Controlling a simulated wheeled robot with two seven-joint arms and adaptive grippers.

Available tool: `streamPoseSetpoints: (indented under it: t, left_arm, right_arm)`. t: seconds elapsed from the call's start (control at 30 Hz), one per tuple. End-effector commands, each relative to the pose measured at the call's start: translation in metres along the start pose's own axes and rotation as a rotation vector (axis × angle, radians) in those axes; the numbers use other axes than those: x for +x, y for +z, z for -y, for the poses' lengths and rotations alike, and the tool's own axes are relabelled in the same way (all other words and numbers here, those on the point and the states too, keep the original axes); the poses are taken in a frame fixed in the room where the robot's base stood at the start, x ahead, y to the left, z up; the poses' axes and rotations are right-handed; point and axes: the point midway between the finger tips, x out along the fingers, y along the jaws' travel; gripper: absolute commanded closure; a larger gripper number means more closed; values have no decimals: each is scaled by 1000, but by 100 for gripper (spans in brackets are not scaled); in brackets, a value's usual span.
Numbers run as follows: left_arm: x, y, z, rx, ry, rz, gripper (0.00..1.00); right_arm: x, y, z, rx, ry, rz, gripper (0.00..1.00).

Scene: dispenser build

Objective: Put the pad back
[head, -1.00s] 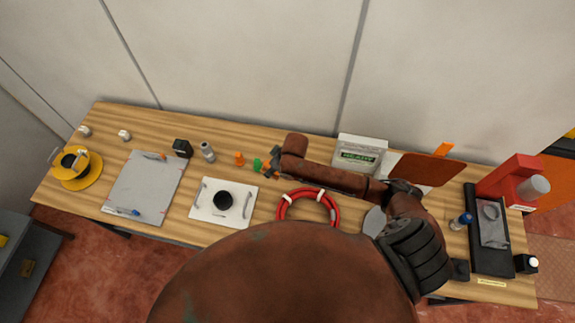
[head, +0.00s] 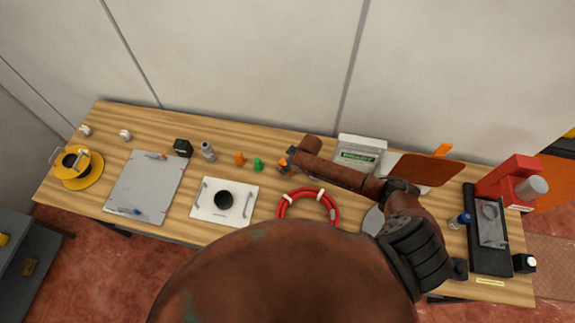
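I cannot say for certain which thing is the pad. A flat grey board (head: 146,185) with a blue item on its lower edge lies at the left of the table. A white plate (head: 236,213) with two side handles carries a black round piece (head: 223,200) at the middle. My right gripper (head: 286,162) hangs over the table, right of a green piece (head: 258,164). A small orange bit (head: 282,167) shows at its fingertips; whether it is held is too small to tell. My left gripper is not in view.
A red ring (head: 281,212) lies below my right arm. A white box (head: 362,145) stands behind it. A yellow spool (head: 84,180) is far left, a black tray (head: 478,262) and red machine (head: 515,177) right. Bare wood (head: 225,125) runs along the back edge.

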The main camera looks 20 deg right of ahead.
Motion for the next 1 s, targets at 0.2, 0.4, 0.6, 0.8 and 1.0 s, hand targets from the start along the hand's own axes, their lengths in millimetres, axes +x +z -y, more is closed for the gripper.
streamPoseSetpoints:
  t: [0.2,0.4,0.6,0.8,1.0]
  left_arm:
    - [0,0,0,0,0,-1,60]
    - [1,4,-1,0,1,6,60]
    - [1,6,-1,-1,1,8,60]
    - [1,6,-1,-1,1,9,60]
    - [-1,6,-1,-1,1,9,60]
  right_arm:
    - [0,0,0,0,1,-1,77]
    - [2,0,0,-1,0,-1,50]
    - [2,1,0,0,0,0,40]
    - [2,0,0,0,1,0,40]
    - [-13,-1,-1,-1,2,-2,40]
